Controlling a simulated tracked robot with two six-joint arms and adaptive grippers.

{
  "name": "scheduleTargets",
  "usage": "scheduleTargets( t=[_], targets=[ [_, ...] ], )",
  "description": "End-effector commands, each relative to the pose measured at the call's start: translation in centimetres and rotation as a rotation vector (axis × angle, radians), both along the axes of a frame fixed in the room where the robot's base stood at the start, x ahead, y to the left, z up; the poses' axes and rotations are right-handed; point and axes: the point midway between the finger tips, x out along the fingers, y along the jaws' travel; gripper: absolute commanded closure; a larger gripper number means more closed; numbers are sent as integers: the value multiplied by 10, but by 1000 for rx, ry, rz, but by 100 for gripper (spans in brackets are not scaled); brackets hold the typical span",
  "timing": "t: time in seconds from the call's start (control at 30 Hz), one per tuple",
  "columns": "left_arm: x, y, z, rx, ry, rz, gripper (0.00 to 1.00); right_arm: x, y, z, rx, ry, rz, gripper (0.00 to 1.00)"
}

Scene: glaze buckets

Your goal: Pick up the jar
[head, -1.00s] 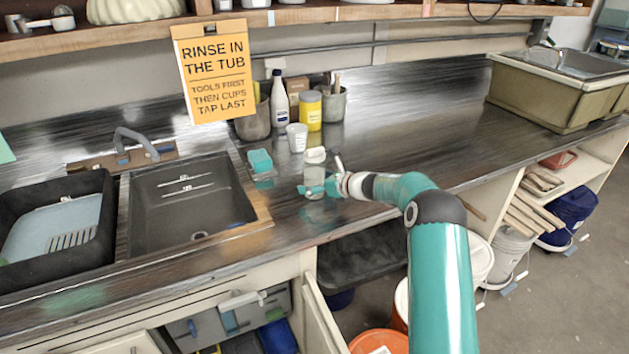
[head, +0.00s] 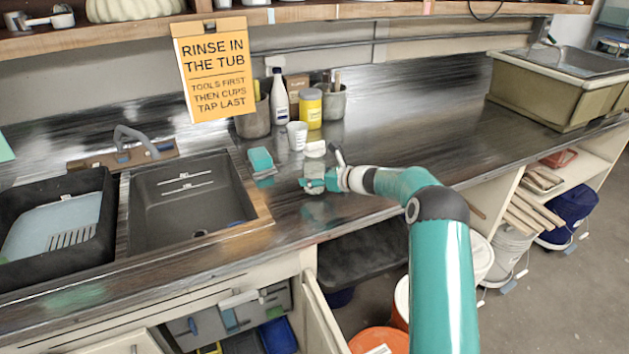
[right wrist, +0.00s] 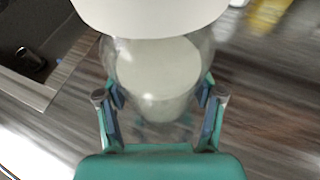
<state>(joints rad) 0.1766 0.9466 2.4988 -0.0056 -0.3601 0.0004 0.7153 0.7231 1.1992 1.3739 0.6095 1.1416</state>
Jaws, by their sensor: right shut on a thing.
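The jar (head: 315,164) is clear, with a white lid and pale contents, and is upright above the counter near its front edge. My right gripper (head: 316,184) is shut on the jar's lower part, with its arm coming in from the right. In the right wrist view the jar (right wrist: 155,75) sits between the two fingers (right wrist: 160,105), one on each side, and its white lid (right wrist: 150,12) fills the top. The gap under the jar is hard to judge. My left gripper is not in view.
A white cup (head: 297,136), a yellow container (head: 308,110) and a white bottle (head: 279,98) stand behind the jar. The counter to the right (head: 430,120) is clear.

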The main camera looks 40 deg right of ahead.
Motion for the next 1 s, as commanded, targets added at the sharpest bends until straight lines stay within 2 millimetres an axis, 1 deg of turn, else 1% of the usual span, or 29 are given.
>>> scheduleTargets(
  t=[0.03, 0.17, 0.27, 0.5, 0.7, 0.8, 0.9, 1.0],
  targets=[
    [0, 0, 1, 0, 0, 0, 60, 1, 0, 10, -4, -6, 0, 90],
    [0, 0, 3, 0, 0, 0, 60, 0, -1, 32, -6, -8, 0, 90],
    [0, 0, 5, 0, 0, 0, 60, 0, -1, 54, -6, -8, -1, 90],
    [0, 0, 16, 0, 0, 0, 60, 0, -1, 118, -6, -9, -1, 90],
    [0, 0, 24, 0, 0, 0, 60, 0, -1, 159, -5, -7, -1, 90],
    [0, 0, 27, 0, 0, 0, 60, 0, -1, 173, -4, -6, -3, 90],
    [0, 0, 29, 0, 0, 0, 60, 0, -1, 182, -3, -5, -2, 90],
    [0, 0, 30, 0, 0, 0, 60, -1, -1, 187, -3, -4, -2, 90]
  ],
)
